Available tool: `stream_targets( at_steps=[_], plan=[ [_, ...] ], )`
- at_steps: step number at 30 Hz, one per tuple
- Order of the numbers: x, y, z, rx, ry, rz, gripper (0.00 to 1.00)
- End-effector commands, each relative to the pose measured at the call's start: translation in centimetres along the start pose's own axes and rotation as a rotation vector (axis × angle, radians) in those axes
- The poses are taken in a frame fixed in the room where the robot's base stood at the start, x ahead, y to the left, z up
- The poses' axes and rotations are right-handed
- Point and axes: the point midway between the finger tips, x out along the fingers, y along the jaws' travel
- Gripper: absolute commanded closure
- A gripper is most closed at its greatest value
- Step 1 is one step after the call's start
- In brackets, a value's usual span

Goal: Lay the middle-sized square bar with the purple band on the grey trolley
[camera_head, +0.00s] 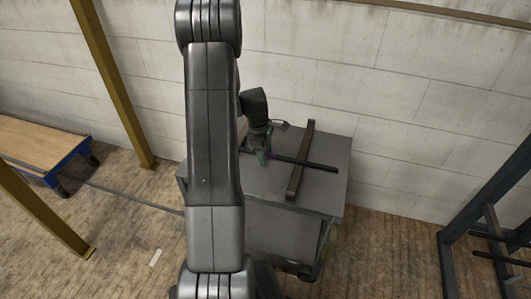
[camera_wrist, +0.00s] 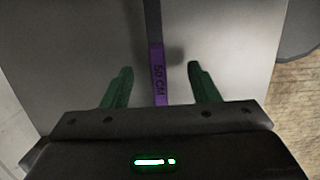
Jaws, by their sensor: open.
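The bar with the purple band is a thin dark bar (camera_head: 320,166) lying across the top of the grey trolley (camera_head: 328,188). Its purple band (camera_wrist: 159,75), marked "50 CM", shows in the wrist view. My gripper (camera_head: 263,158) is over the left part of the trolley top, partly hidden behind my arm in the head view. In the wrist view, the green fingers of my gripper (camera_wrist: 160,85) are open, one on each side of the purple band, with gaps between. The bar's left end is hidden by my arm.
A thicker brown bar (camera_head: 298,178) crosses the dark bar on the trolley. A wooden-topped blue trolley (camera_head: 35,150) stands at the left. A dark rack (camera_head: 480,225) stands at the right. Yellow posts (camera_head: 112,80) stand at the left, and a block wall is behind.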

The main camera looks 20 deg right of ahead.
Motion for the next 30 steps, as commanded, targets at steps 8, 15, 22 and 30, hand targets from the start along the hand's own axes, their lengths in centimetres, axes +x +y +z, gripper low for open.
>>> stream_targets(
  at_steps=[8, 15, 22, 30],
  plan=[
    [-0.1, 0.0, 0.0, 0.0, 0.0, 0.001, 0.45],
    [-0.7, 0.0, 0.1, 0.0, 0.0, 0.002, 0.45],
    [-2.6, 0.1, 0.4, 0.0, 0.001, 0.002, 0.45],
    [-4.7, 0.0, 0.8, 0.001, 0.0, 0.001, 0.45]
  ],
)
